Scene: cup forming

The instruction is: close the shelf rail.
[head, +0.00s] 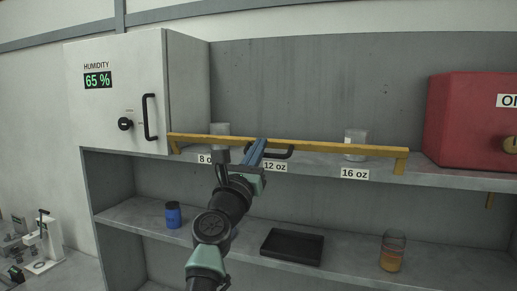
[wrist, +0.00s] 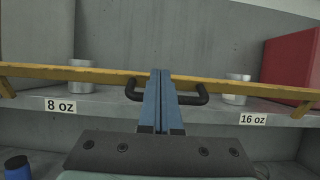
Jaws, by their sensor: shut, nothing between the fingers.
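The yellow shelf rail (head: 330,147) spans the front of the upper shelf in the head view, raised above the shelf edge on short end brackets. It has a black handle (head: 283,153) at its middle. In the wrist view the rail (wrist: 105,76) crosses the picture and the handle (wrist: 200,98) shows on both sides of the fingers. My gripper (head: 260,143) is shut and empty, its blue fingers (wrist: 160,75) pointing at the middle of the rail, in front of or inside the handle. I cannot tell whether they touch it.
Pale cups (head: 356,140) (head: 220,129) stand behind the rail. A white humidity cabinet (head: 120,90) is at left, a red box (head: 470,115) at right. The lower shelf holds a blue jar (head: 173,214), black tray (head: 292,247) and amber-filled glass (head: 392,252).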

